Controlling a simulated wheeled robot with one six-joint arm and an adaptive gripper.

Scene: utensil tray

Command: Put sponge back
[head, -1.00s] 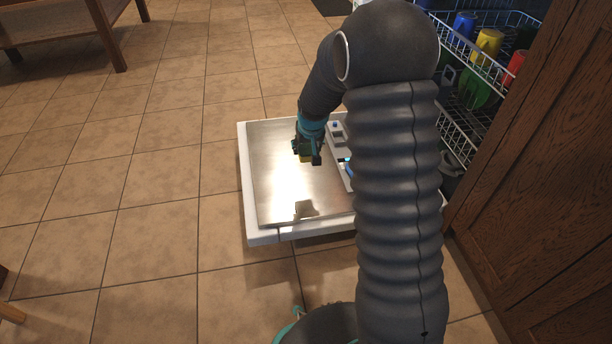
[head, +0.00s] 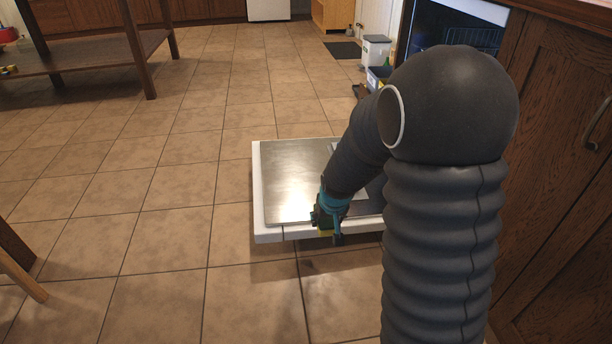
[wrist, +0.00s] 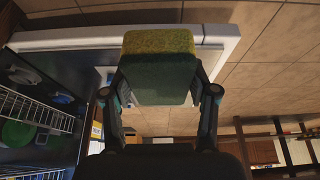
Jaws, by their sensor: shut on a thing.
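The sponge (wrist: 158,43) is a block with a yellow-green face and a dark green face. It sits between the fingers of my gripper (wrist: 160,88) in the wrist view, which is shut on it. In the head view my gripper (head: 328,222) is over the near edge of the open dishwasher door (head: 262,200).
A wooden table (head: 90,55) stands at the upper left. Wooden cabinets (head: 565,150) line the right side. A white bin (head: 376,50) stands at the back. In the wrist view dish racks (wrist: 35,108) are at the left. Tiled floor is clear left of the door.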

